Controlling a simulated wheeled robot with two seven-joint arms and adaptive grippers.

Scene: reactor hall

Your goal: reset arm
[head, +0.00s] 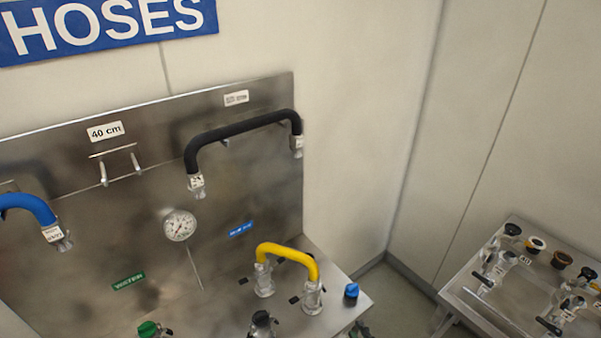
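No arm or whole gripper of mine shows clearly in the head view. A small dark shape (361,329) at the bottom edge, beside the bench's front corner, may be the tip of my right gripper; too little shows to tell its state or whether it holds anything. My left gripper is out of the picture. A yellow hose (287,252) stands as an arch between two clear fittings on the steel bench. A black hose (243,130) hangs on the steel back panel, and a blue hose (27,205) hangs at the left edge, partly cut off.
The steel panel (80,235) carries a round gauge (180,225) and an empty hook under a "40 cm" label (105,131). A blue knob (351,291) and green knob (148,328) stand on the bench. A second steel table (490,309) with several fittings stands right. Floor shows between them.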

